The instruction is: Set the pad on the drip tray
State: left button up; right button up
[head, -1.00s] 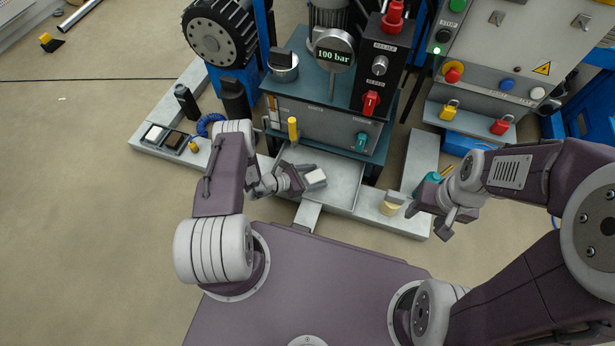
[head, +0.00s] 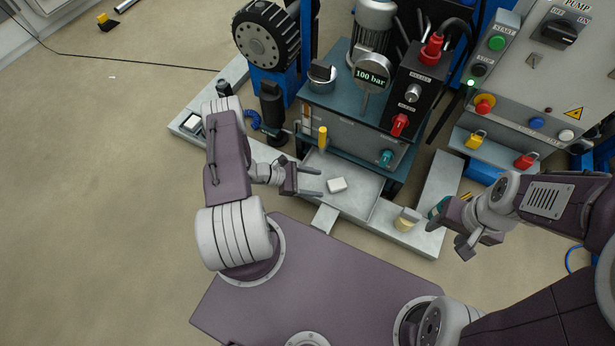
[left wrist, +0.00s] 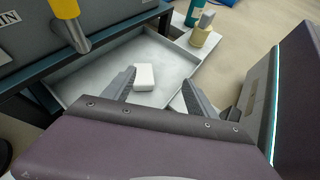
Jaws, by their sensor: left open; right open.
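The white pad (head: 337,185) lies flat in the grey drip tray (head: 362,190), under the front of the hydraulic unit. It also shows in the left wrist view (left wrist: 145,77), resting on the floor of the tray (left wrist: 108,60). My left gripper (head: 320,182) is open and empty, just left of the pad and apart from it. In the left wrist view its open fingers (left wrist: 155,92) appear on either side of the pad's near end. My right gripper (head: 452,233) is open, right of the tray, near a cream-coloured bottle.
The cream bottle (head: 406,220) stands on the ledge right of the tray. A yellow-handled drain (head: 322,137) hangs over the tray's left back. The hydraulic unit (head: 345,115) stands behind. Open floor (head: 100,190) lies at the left.

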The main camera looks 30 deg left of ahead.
pick_arm(q)
jog(key=s+r+m+g+y, duration=0.2)
jog(key=s+r+m+y, duration=0.3)
jog(key=r+m, duration=0.6)
jog(key=s+d+r+m+g+y, duration=0.1)
jog(key=s+r+m+g+y, duration=0.2)
jog(key=r+m, duration=0.9)
notch_tip(320, 180, up, 3)
jog(key=shift+s+d+r+y, duration=0.2)
jog(key=shift+s+d+y, duration=0.05)
jog(key=shift+s+y, duration=0.9)
